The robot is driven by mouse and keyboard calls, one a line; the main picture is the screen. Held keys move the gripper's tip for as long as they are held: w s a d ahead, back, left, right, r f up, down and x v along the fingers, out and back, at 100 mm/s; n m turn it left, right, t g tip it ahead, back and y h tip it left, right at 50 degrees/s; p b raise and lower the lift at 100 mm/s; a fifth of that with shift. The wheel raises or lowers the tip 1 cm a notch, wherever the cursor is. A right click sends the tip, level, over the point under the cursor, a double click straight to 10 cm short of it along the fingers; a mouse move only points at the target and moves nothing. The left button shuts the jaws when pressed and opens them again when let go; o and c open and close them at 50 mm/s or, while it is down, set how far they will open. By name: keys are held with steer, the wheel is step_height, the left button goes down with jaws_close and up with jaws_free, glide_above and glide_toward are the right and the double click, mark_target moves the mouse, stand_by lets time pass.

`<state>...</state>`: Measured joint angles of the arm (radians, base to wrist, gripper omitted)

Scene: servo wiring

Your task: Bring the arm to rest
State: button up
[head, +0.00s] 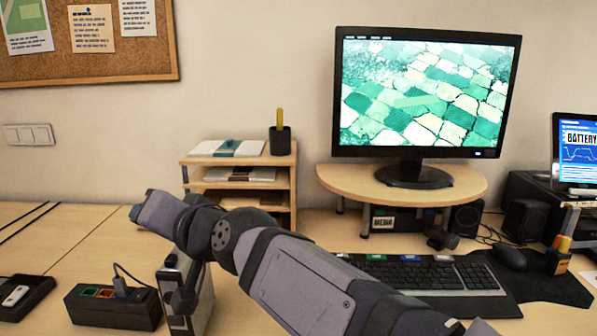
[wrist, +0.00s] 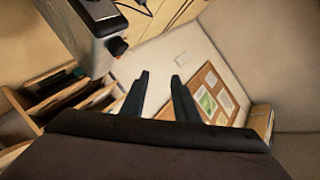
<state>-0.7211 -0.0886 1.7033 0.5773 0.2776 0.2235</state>
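My gripper's two dark fingers stand apart in the wrist view (wrist: 160,76), with nothing between them. The gripper is open and empty, raised in the air. In the head view my arm reaches from the lower right towards the left, and its fingers cannot be made out clearly there. A black box with coloured sockets (head: 84,310) sits on the desk at the lower left. A dark plug with a cable (head: 120,287) is at its top. A grey metal box (head: 202,297) stands beside it, partly behind my arm; it also shows in the wrist view (wrist: 88,35).
A black tray with a white device (head: 17,296) lies at the far left. A wooden shelf unit (head: 293,180) stands behind my arm. A keyboard (head: 430,273), a mouse (head: 510,257) and a monitor on a stand (head: 425,95) are to the right. Desk between tray and shelf is mostly clear.

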steer(key=d+f+g+h+p, duration=0.2)
steer(key=d+f+h+p, duration=0.2)
steer(key=d+p, duration=0.6)
steer(key=d+f+g+h+p, duration=0.2)
steer(key=d+f+h+p, duration=0.15)
steer(key=d+p, duration=0.7)
steer(key=s+d+f+g+h+p, duration=0.1)
steer(key=s+d+g+h+p, duration=0.3)
steer(key=s+d+p, duration=0.8)
steer(key=shift+s+d+m+g, duration=0.3)
steer(key=shift+s+d+g, duration=0.5)
steer(key=shift+s+d, duration=2.15)
steer(key=shift+w+d, duration=0.45)
